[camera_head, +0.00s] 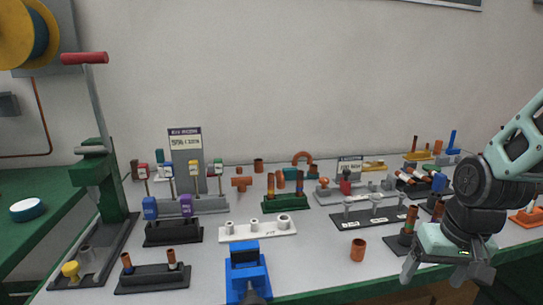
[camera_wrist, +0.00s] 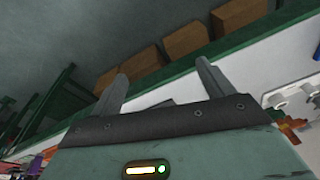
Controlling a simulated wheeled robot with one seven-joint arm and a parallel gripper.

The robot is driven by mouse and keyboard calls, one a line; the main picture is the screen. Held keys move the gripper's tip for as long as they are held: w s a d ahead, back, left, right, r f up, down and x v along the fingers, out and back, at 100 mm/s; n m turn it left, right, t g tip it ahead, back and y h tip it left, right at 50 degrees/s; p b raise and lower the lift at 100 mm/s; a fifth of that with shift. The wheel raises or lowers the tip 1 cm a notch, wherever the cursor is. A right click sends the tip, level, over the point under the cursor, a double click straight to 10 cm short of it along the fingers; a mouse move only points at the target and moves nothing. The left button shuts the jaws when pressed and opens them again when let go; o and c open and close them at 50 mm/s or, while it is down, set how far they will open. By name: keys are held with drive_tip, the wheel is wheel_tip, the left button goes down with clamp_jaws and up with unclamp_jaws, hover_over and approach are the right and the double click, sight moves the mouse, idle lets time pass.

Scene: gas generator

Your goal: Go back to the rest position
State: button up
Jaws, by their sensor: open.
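My gripper (camera_head: 448,268) is at the right of the head view, at the front edge of the table and in front of several fittings there. Its two fingers are apart, with nothing seen between them. In the wrist view my gripper (camera_wrist: 163,84) also shows spread, empty fingers. They point across the table's green edge (camera_wrist: 170,75) toward the floor side. My arm comes in from the right edge of the head view.
The white table (camera_head: 330,265) holds several racks of fittings and a green press (camera_head: 115,180) at left. A blue vise (camera_head: 246,272) and a copper ring (camera_head: 358,249) stand near the front. Cardboard boxes (camera_wrist: 185,40) lie beyond the edge in the wrist view.

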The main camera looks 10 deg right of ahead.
drive_tip(key=s+a+r+n+g+p, duration=0.1)
drive_tip(key=s+a+r+n+p, duration=0.4)
drive_tip(key=a, duration=0.4)
drive_tip(key=s+a+r+n+g+p, duration=0.1)
drive_tip(key=s+a+r+n+p, duration=0.4)
drive_tip(key=s+a+r, duration=0.3)
drive_tip(key=shift+a+r+p, duration=0.6)
drive_tip(key=shift+a+p, duration=0.1)
drive_tip(key=shift+a, duration=0.5)
